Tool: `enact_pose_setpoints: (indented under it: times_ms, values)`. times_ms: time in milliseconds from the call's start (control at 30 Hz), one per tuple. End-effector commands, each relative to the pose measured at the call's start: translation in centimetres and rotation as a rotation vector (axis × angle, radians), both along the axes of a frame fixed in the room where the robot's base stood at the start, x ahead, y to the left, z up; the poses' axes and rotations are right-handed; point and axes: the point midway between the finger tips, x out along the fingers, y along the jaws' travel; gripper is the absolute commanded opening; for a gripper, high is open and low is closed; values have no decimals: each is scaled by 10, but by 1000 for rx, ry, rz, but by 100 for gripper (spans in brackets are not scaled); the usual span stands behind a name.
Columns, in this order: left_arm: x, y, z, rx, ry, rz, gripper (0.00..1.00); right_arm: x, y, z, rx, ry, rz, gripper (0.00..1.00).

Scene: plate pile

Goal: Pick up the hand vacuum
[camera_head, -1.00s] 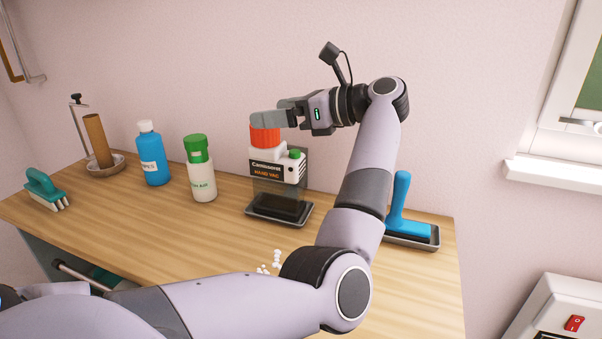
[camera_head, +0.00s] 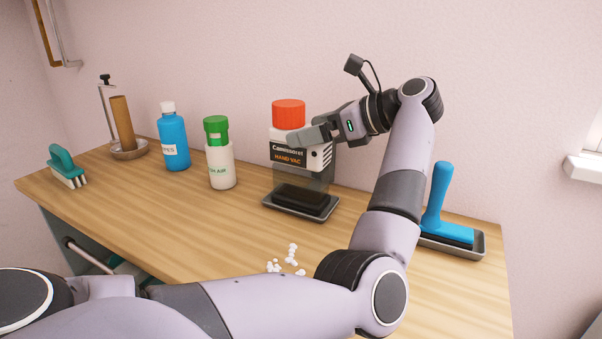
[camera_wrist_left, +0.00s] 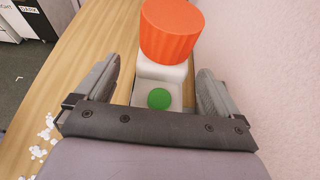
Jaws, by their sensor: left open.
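The hand vacuum (camera_head: 287,154) has a white body with a black label, an orange-red cap and a clear lower part. It stands upright on a dark tray (camera_head: 332,207) on the wooden table. My left gripper (camera_head: 296,136) is at its upper body, below the cap, and partly covers it. In the left wrist view the open fingers (camera_wrist_left: 158,85) lie on either side of the vacuum, with the orange cap (camera_wrist_left: 178,30) beyond them and a green button (camera_wrist_left: 159,99) between them. A gap shows on each side. My right gripper is not in view.
A blue bottle (camera_head: 173,142), a green-capped white bottle (camera_head: 219,160), a teal brush (camera_head: 66,167) and a cardboard roll on a stand (camera_head: 123,124) are to the left. A blue-handled tool (camera_head: 440,205) is to the right. White crumbs (camera_head: 291,255) lie in front. The wall is close behind.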

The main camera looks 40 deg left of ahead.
Motion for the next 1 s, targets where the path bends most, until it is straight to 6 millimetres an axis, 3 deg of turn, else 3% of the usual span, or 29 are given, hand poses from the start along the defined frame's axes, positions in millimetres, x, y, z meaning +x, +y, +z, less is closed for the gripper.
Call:
enact_pose_setpoints:
  times_ms: [200,400,433,467,700,733,1000]
  values:
    - [-7,28,-11,1,1,3,96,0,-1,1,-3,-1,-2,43]
    - [-7,29,-12,1,0,0,96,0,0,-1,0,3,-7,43]
    - [-7,29,-12,1,0,0,92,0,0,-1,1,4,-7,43]
    - [-7,29,-12,1,0,0,83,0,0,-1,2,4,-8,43]
    - [-7,29,-12,1,0,0,5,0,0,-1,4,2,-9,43]
    - [-7,29,-12,1,0,0,0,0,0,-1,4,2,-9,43]
    - [-7,29,-8,6,-4,0,0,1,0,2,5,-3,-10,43]
